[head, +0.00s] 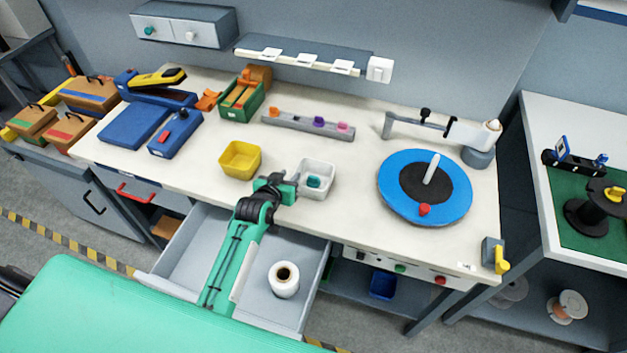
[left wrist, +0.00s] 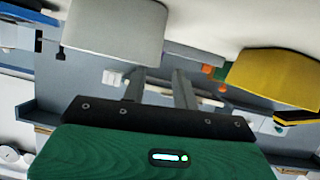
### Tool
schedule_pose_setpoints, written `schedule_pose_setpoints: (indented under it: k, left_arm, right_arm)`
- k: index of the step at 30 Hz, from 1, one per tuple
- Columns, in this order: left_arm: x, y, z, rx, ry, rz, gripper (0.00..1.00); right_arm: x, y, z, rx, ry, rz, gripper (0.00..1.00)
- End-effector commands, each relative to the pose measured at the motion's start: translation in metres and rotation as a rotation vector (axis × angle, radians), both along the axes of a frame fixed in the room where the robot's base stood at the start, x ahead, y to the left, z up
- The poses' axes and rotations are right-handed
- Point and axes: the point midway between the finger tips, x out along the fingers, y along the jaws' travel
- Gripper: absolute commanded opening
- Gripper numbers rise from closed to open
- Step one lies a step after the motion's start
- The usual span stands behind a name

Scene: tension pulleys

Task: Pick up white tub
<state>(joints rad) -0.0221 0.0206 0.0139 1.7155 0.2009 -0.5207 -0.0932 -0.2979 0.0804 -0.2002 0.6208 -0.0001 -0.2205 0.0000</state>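The white tub (head: 318,190) stands upright on the workbench, right of the yellow tub, with a small teal item (head: 314,182) in it. My left gripper (head: 292,186) is at the tub's left side. In the left wrist view the tub (left wrist: 113,30) fills the upper left. The gripper's two fingers (left wrist: 159,88) are spread apart there. One finger runs up to the tub's edge and its tip is hidden; the other is beside the tub. I cannot tell if either touches it. My right gripper is not in view.
The yellow tub (head: 240,159) stands left of my gripper. A blue turntable (head: 464,199) is to the right and a grey rack (head: 300,123) is behind. An open drawer (head: 186,262) below the front edge holds a white roll (head: 284,290).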

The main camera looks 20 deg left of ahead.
Motion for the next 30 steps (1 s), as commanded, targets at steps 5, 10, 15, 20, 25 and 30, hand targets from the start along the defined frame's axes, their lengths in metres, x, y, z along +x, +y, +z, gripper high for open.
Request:
schedule_pose_setpoints:
  k: [5,10,15,20,25,30]
  left_arm:
    - [0.01,-0.003,-0.004,-0.001,0.003,-0.001,0.29]
    - [0.028,-0.007,-0.012,-0.001,0.003,0.0,0.29]
    - [0.042,-0.008,-0.02,0.001,0.002,-0.001,0.29]
    - [0.046,-0.008,-0.023,0.0,0.001,0.0,0.29]
    - [0.046,-0.008,-0.023,0.0,0.001,0.0,0.29]
    - [0.046,-0.008,-0.023,0.0,0.002,0.0,0.0]
  right_arm:
    - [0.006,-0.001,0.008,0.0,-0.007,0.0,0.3]
    - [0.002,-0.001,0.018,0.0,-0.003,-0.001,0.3]
    - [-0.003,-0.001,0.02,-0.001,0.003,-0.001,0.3]
    - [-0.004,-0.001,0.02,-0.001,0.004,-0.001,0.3]
    - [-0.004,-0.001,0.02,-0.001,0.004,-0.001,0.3]
    - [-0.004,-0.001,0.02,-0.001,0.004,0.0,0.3]
